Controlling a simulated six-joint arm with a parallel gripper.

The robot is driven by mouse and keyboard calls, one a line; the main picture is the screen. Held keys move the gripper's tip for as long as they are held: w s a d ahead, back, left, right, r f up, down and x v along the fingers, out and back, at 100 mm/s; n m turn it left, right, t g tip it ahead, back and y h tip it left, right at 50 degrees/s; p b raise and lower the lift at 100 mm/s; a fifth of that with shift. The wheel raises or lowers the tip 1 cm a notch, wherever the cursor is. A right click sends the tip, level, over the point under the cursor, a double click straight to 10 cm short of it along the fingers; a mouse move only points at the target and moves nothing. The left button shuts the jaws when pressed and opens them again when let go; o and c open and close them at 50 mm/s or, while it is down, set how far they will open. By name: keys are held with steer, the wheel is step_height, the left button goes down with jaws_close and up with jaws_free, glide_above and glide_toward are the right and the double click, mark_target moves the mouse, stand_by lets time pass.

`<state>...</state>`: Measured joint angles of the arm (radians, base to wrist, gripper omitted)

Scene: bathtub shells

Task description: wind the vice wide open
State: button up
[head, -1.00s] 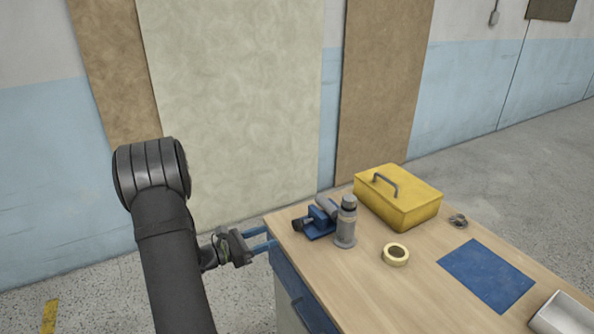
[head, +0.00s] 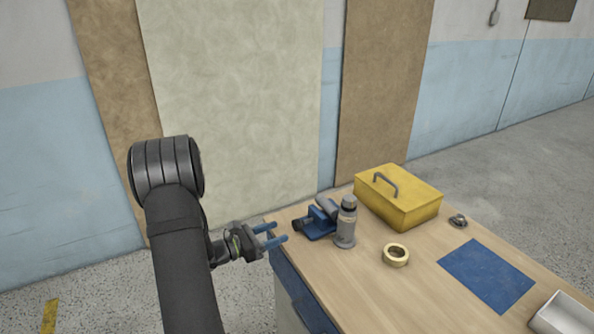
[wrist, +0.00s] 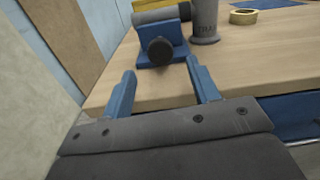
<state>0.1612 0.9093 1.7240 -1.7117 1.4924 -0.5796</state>
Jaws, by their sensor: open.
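The blue vice (head: 322,228) sits on the workbench near its left end, with a grey cylindrical part on top. Its dark round knob (wrist: 160,50) faces my gripper in the wrist view, and also shows at the vice's left end in the head view (head: 299,224). My gripper (head: 276,234) has two blue fingers, spread apart and empty, at the bench's left edge. In the wrist view the gripper (wrist: 162,83) has the knob ahead of it, between and beyond the fingertips, apart from both. The vice's jaw gap is hard to make out.
A grey flask (head: 346,222) stands close beside the vice on the right. A tape roll (head: 396,249), a yellow toolbox (head: 408,213), a small metal item (head: 458,221), a blue mat (head: 486,275) and a white tray (head: 566,314) are also on the workbench (head: 375,297).

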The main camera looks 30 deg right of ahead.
steer(key=d, duration=0.7)
steer(key=shift+d, duration=0.1)
steer(key=shift+m, duration=0.4)
steer(key=shift+a+m, duration=0.35)
steer(key=shift+m, duration=0.05)
steer(key=a, duration=1.6)
step_height(320, 180, up, 19)
steer(key=m+y, duration=1.7)
steer(key=y, duration=0.1)
glide_above(294, 225)
steer(key=d, duration=0.1)
